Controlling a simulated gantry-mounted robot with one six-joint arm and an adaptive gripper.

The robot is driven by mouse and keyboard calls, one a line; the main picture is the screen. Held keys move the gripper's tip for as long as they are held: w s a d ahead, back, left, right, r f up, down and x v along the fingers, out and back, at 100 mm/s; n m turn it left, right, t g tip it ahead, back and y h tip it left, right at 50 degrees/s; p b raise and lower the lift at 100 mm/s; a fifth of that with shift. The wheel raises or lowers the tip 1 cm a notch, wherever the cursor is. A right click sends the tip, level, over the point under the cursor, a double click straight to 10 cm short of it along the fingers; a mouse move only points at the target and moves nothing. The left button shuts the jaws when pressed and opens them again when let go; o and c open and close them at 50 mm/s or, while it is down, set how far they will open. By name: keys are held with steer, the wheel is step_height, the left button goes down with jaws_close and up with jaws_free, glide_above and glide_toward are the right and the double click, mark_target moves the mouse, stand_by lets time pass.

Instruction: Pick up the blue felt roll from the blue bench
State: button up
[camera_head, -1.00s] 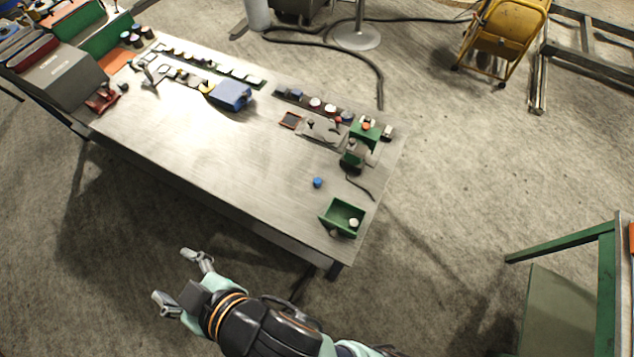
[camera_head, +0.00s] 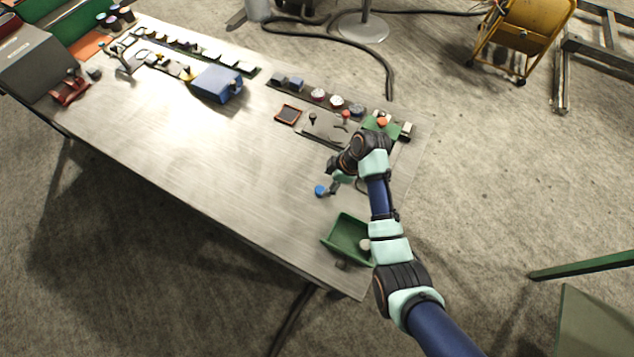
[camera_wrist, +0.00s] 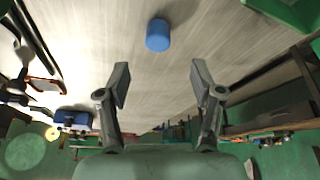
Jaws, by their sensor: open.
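The blue felt roll (camera_head: 320,190) is a small blue cylinder on the bench top, near the right end. It also shows in the wrist view (camera_wrist: 158,35), at the top centre. The bench (camera_head: 215,170) has a bare grey metal top; I see no blue on it. My gripper (camera_head: 332,180) is low over the bench, just right of the roll in the head view, partly hidden by my wrist. In the wrist view my gripper (camera_wrist: 160,78) has its two fingers wide apart and nothing between them. The roll appears beyond the fingertips, in line with the gap.
A green open tray (camera_head: 345,240) is on the bench's near right side, close to my arm. A blue box (camera_head: 217,84), a small dark red-rimmed tray (camera_head: 288,114) and rows of small items line the far side. The bench's middle is clear.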

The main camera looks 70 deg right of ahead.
mark_target(320, 189)
steer(key=x, duration=0.2)
steer(key=shift+s+a+f, duration=0.15)
steer(key=shift+f, duration=0.15)
steer(key=shift+w+d+b+x, duration=0.1)
steer(key=shift+b+x, duration=0.2)
steer(key=shift+x, duration=1.1)
steer(key=shift+w+d+b+x, duration=0.15)
steer(key=shift+b+x, duration=0.15)
steer(key=shift+x, duration=1.05)
steer(key=shift+s+r, duration=0.1)
steer(key=c, duration=1)
step_height(320, 189, up, 20)
steer(key=p, duration=0.2)
steer(key=shift+p, duration=0.4)
